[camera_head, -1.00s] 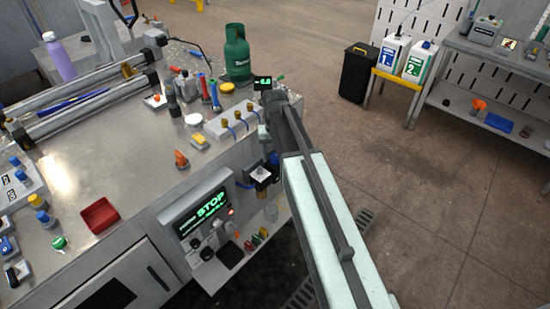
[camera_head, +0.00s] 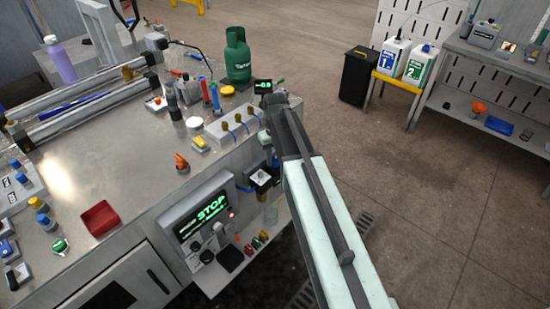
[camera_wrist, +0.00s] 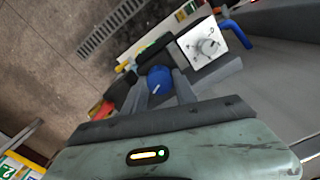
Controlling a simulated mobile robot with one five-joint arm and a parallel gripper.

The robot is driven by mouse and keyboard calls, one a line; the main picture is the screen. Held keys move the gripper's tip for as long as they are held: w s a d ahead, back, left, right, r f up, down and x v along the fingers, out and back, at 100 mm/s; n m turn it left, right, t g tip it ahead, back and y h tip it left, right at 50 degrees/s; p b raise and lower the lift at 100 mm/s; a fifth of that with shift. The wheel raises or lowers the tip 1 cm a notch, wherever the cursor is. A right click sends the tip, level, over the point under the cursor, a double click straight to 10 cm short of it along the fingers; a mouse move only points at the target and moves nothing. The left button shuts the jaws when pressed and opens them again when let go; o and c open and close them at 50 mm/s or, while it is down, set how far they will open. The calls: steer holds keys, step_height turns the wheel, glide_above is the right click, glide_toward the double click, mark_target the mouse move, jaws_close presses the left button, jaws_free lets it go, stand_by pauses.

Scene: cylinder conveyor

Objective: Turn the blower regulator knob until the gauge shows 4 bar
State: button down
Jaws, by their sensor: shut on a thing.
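The blue regulator knob (camera_wrist: 160,80) sits between the fingers of my gripper (camera_wrist: 161,90) in the wrist view, and the gripper is shut on it. A pale mark shows on the knob's face. Beside it is a square white gauge (camera_wrist: 202,43) with a round dial; its reading is too small to tell. In the head view the gauge (camera_head: 261,177) shows on the front side of the bench, next to my arm.
A small dark display (camera_head: 263,86) with green digits, too small to read surely, stands by the bench corner. A control panel (camera_head: 205,214) reads STOP. A green gas bottle (camera_head: 237,55) stands behind.

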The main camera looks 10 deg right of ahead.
steer(key=n, duration=0.4)
steer(key=shift+n, duration=1.7)
steer(key=shift+a, duration=0.1)
steer(key=c, duration=1)
jaws_free()
